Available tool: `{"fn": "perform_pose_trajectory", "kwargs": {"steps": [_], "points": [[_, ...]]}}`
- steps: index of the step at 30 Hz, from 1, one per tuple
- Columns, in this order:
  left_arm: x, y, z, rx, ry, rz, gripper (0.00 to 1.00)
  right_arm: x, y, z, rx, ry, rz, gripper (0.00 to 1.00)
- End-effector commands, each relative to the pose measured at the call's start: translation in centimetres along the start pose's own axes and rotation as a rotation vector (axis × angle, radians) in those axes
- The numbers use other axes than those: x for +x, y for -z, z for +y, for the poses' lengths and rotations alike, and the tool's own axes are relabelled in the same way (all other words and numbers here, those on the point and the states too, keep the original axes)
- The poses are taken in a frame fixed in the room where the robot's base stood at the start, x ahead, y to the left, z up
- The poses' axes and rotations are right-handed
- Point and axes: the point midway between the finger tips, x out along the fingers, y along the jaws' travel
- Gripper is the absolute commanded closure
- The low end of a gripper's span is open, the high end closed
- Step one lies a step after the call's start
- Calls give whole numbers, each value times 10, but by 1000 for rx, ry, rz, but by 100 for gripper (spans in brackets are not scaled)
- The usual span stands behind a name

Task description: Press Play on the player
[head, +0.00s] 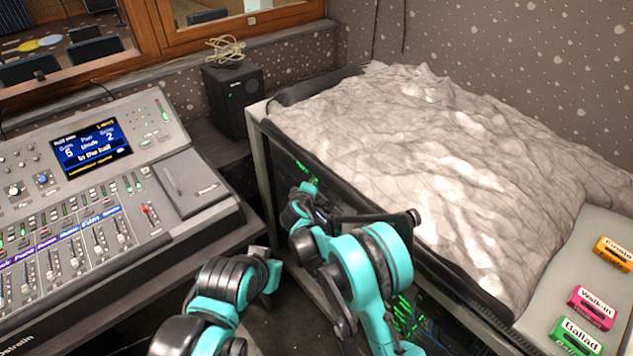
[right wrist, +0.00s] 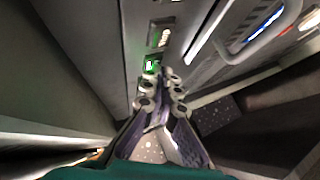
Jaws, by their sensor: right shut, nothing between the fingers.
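In the right wrist view, a small green-lit button (right wrist: 152,66) sits on a grey front panel (right wrist: 95,50). I take this panel to be the player, but cannot read its label. My right gripper (right wrist: 161,88) is shut and empty, its tips close below the green button; contact cannot be told. In the head view, my right gripper (head: 306,190) is at the rack's front, by small green lights, and the player's face is hidden from this angle. My left gripper (head: 268,273) hangs low between the desk and the rack; its fingers are unclear.
A mixing console (head: 150,250) with faders and a screen stands at left. A black speaker (head: 240,95) stands behind. A crumpled grey cloth (head: 420,140) covers the rack (head: 257,165). Orange (head: 612,252), pink (head: 592,306) and green (head: 577,338) labelled cartridges lie at right.

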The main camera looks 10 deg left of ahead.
Motion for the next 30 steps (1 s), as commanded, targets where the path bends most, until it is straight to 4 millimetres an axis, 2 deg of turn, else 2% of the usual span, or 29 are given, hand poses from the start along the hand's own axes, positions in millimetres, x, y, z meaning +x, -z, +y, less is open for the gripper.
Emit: {"fn": "perform_pose_trajectory", "kwargs": {"steps": [30], "points": [[4,-3,0,0,0,0,100,-11,8,-8,0,0,0,100]]}}
